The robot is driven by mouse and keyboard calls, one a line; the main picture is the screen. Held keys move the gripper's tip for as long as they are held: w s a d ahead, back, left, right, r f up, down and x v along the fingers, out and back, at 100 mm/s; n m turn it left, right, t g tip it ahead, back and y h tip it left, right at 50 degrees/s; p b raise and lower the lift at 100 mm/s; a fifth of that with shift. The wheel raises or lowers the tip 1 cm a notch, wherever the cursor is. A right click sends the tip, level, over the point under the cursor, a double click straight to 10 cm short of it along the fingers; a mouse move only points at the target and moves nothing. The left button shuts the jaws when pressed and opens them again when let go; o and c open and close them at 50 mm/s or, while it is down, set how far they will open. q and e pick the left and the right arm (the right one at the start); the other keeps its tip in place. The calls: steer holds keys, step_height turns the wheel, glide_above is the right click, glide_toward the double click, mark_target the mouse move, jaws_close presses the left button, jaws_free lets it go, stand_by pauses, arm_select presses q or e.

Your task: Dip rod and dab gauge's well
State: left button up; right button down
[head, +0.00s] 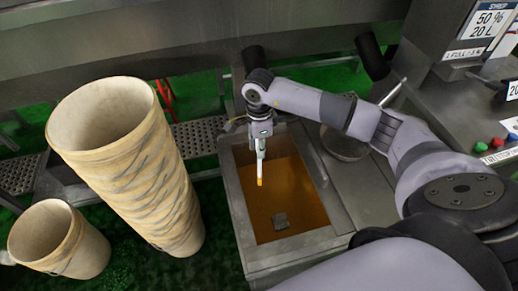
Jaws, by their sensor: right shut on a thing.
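My right gripper (260,138) points down over a metal tank (236,205) and is shut on a rod (260,166). The rod is pale with a yellow-orange lower end and hangs near upright. The tank holds amber liquid (300,205); I cannot tell whether the rod's tip touches its surface. My left gripper is not in view.
Two tall tan cone-like tubes, a large one (140,165) and a smaller one (60,240), stand left of the tank. A round pan (345,145) lies behind my right arm. A machine with a syrup label (487,25) and coloured buttons stands at right.

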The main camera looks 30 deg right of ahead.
steer(key=shift+r+p, duration=1.25)
steer(key=shift+r, duration=1.5)
